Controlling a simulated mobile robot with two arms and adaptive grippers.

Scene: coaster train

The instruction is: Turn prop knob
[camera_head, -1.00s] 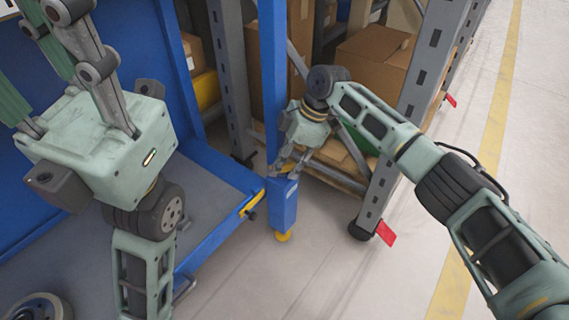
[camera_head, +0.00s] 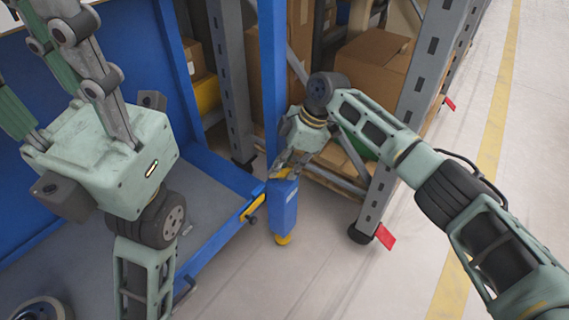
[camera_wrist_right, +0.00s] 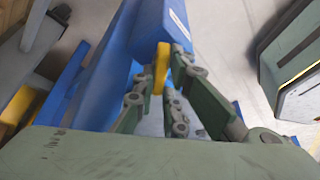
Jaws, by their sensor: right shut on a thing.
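The blue prop post (camera_head: 272,90) stands upright and ends in a blue sleeve (camera_head: 284,207) with a yellow foot (camera_head: 283,240) by the floor. My right gripper (camera_head: 281,172) is at the sleeve's top and hides the knob in the head view. In the right wrist view, the yellow knob (camera_wrist_right: 161,68) sticks out from the blue prop (camera_wrist_right: 128,45). My right gripper (camera_wrist_right: 163,85) is shut on this knob, with a finger on each side. My left gripper (camera_head: 105,150) is raised over the blue platform at left; its fingertips are out of frame.
The blue platform (camera_head: 215,225) has a yellow latch (camera_head: 253,207) at its edge, close to the prop. A grey rack upright (camera_head: 405,125) and cardboard boxes (camera_head: 372,65) stand behind my right arm. Bare floor lies to the front and right.

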